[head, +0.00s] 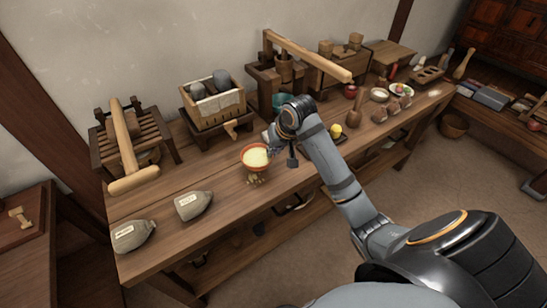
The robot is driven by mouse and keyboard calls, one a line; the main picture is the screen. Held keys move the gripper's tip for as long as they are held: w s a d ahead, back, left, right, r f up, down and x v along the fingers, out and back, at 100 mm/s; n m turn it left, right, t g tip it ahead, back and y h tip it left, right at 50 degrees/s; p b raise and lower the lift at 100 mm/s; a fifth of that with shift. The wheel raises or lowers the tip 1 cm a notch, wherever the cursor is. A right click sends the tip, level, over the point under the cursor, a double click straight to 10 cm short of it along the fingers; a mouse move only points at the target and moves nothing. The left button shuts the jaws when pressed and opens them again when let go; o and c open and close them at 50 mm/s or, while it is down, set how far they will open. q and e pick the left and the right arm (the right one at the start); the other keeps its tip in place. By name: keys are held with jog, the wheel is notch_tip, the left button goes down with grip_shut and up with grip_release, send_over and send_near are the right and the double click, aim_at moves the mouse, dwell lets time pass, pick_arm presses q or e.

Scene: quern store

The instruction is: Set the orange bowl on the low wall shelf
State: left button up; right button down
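The orange bowl (247,165) stands on the long wooden bench, left of the middle of the head view. It holds something pale and cream-coloured. My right gripper (271,142) is at the bowl's right rim, its arm reaching in from the lower right. The fingers are small and dark, partly hidden by the wrist, so I cannot tell whether they grip the rim. My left gripper is not in view. I cannot make out a shelf fixed to the wall; a lower board with objects shows beneath the bench.
Two labelled sacks (193,205) lie on the bench (160,264) at the left. A wooden box with stones (216,103) and a lever press (275,75) stand behind.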

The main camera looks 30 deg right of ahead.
notch_tip(320, 180, down, 2)
jog(key=shift+f, duration=0.5)
jog(key=shift+r, duration=0.1)
jog(key=c, duration=2)
grip_release()
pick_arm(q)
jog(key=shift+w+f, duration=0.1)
pick_arm(e)
jog(key=o, duration=0.5)
